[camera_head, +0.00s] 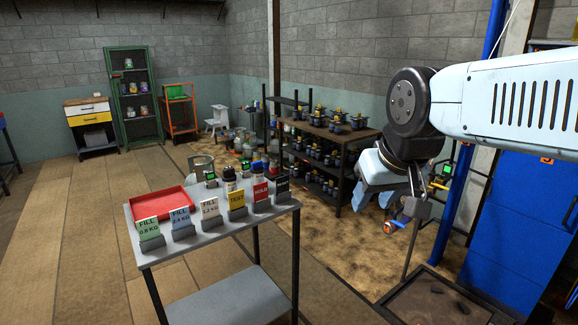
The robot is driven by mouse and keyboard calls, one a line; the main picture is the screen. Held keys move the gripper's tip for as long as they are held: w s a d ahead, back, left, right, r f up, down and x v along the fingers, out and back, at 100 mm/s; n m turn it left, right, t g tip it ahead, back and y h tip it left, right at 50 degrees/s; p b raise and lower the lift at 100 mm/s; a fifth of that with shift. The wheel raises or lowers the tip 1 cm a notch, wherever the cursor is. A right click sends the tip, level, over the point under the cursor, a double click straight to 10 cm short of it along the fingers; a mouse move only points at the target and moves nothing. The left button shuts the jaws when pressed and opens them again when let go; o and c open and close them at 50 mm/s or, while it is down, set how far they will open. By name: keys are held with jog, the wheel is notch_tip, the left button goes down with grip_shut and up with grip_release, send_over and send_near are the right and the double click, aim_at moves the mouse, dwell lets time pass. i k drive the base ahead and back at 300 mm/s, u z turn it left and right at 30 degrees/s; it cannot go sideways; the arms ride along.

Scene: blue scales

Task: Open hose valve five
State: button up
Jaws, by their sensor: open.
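My gripper (406,207) hangs from my pale blue arm on the right side of the view. Its jaws are open, small and partly dark against the floor, and I see nothing held between them. A small orange-and-grey piece (388,227) shows just left of and below it; I cannot tell what it is or whether it touches the gripper. Several small devices, one with a green screen (446,168), show behind my arm near the blue post. I cannot make out any valve marked five; my arm hides part of that area.
A grey metal table (205,237) in front holds a red tray (160,203), labelled cards, bottles and small displays. A dark shelf (345,140) with several dark containers stands behind. A blue post (456,200) and blue cabinet (520,225) stand at right. Floor at left is clear.

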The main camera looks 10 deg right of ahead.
aim_at(432, 183)
jog(key=z, duration=0.4)
jog(key=i, duration=1.2)
jog(key=z, duration=0.85)
jog(key=i, duration=0.7)
jog(key=z, duration=0.2)
jog(key=k, duration=0.75)
jog(key=z, duration=0.25)
jog(key=i, duration=0.75)
jog(key=u, duration=0.15)
